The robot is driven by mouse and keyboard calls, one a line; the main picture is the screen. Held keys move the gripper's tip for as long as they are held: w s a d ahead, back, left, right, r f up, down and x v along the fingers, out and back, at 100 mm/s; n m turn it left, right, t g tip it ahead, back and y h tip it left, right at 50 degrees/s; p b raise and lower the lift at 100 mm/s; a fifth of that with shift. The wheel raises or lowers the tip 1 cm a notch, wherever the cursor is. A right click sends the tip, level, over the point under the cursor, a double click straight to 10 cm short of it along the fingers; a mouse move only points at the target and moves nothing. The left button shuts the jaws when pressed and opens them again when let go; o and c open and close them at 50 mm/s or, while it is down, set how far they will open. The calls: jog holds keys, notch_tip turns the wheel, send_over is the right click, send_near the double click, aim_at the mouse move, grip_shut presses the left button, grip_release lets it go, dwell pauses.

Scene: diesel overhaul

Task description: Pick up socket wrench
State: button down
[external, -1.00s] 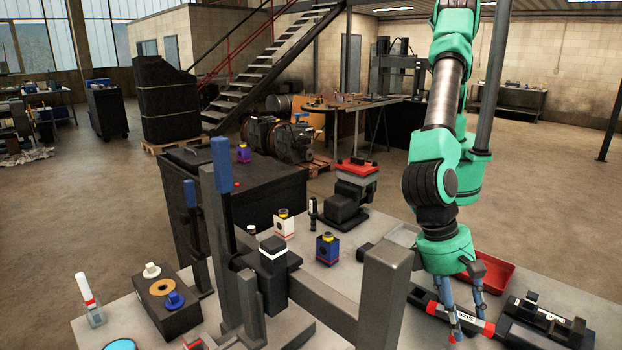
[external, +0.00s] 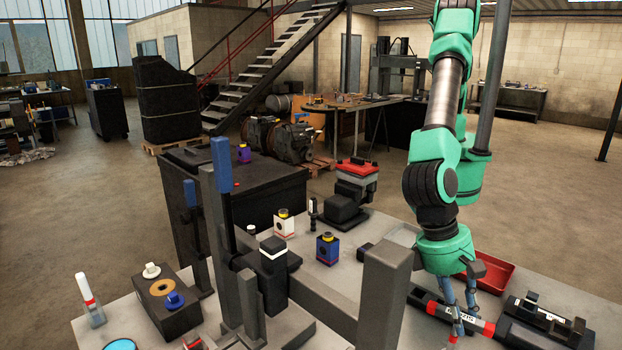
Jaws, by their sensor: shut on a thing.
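The socket wrench (external: 446,313) appears to be the long dark tool with red bands and a white label. It lies along the right part of the grey bench, and its middle is partly hidden by my fingers. My gripper (external: 460,326) points down over it. Its thin fingers are shut on the tool near the label. I cannot tell whether the tool is clear of the bench top.
A red tray (external: 495,271) lies behind my gripper. A black fixture (external: 545,322) sits close to the right. A grey upright post (external: 383,295) stands to the left.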

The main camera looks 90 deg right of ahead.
jog(key=shift+r+b, duration=0.6)
jog(key=shift+r, duration=4.45)
